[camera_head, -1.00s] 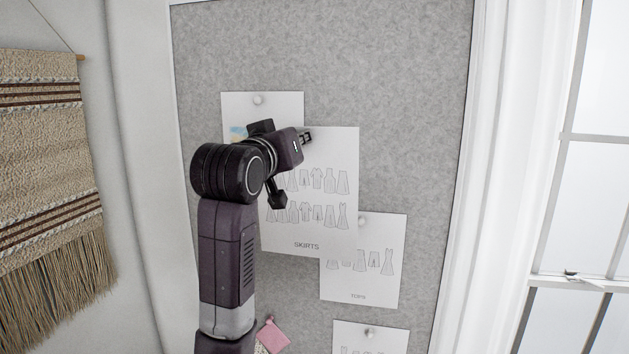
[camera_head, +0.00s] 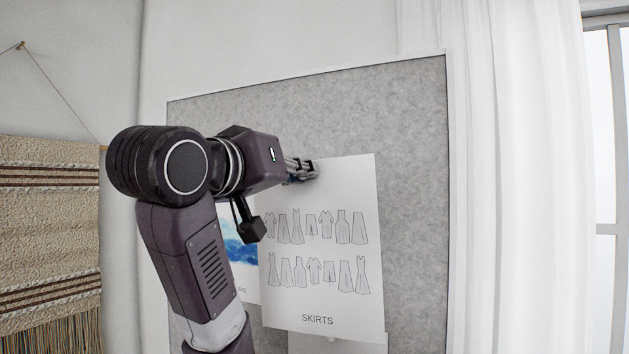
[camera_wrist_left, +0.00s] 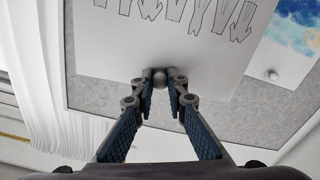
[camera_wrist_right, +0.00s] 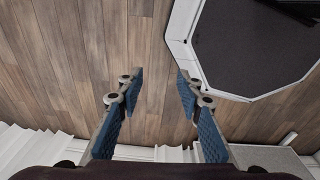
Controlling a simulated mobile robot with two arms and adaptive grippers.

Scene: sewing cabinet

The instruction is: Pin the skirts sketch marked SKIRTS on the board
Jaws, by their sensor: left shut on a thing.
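The SKIRTS sketch (camera_head: 318,245) is a white sheet with two rows of clothing drawings, in front of the grey pin board (camera_head: 415,150). My left gripper (camera_head: 312,170) is at the sheet's top edge in the head view. In the left wrist view my left gripper (camera_wrist_left: 160,77) is shut on a round pin head (camera_wrist_left: 160,80) at the edge of the sketch (camera_wrist_left: 150,45). Whether the pin's tip is in the board is hidden. My right gripper (camera_wrist_right: 155,90) is open and empty above a wooden floor, away from the board.
A sheet with a blue painted patch (camera_head: 240,252) hangs behind the sketch, partly covered. A white curtain (camera_head: 500,180) is right of the board. A woven hanging (camera_head: 50,230) is at the left. The board's upper part is bare.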

